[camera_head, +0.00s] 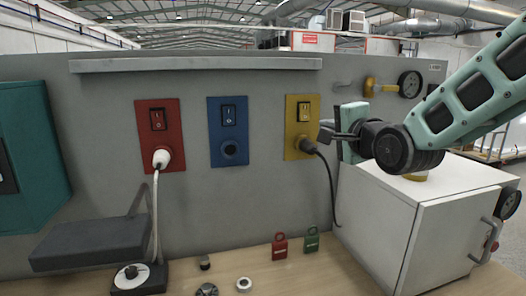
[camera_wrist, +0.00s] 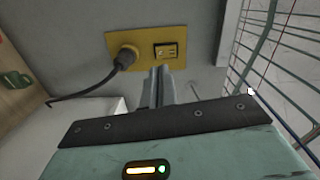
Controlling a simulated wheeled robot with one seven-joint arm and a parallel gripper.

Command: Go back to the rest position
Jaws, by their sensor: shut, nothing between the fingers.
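My gripper (camera_head: 326,133) is at the right in the head view, in front of the grey panel and beside the yellow socket plate (camera_head: 299,110). In the wrist view its fingers (camera_wrist: 161,82) are together, with nothing between them. They point toward the yellow plate (camera_wrist: 118,38). A black plug (camera_wrist: 127,57) sits in that plate's socket, beside the fingers, and its cable hangs down. The plug (camera_head: 308,146) also shows in the head view, just below and left of the fingers. Whether the fingertips touch the plate is unclear.
A white cabinet (camera_head: 385,225) stands below my arm. A red plate (camera_head: 158,120) holds a white plug; a blue plate (camera_head: 228,120) has an empty socket. Red (camera_head: 280,246) and green (camera_head: 312,239) padlocks stand on the wooden table (camera_head: 270,275). A wire rack (camera_wrist: 275,50) is at the right in the wrist view.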

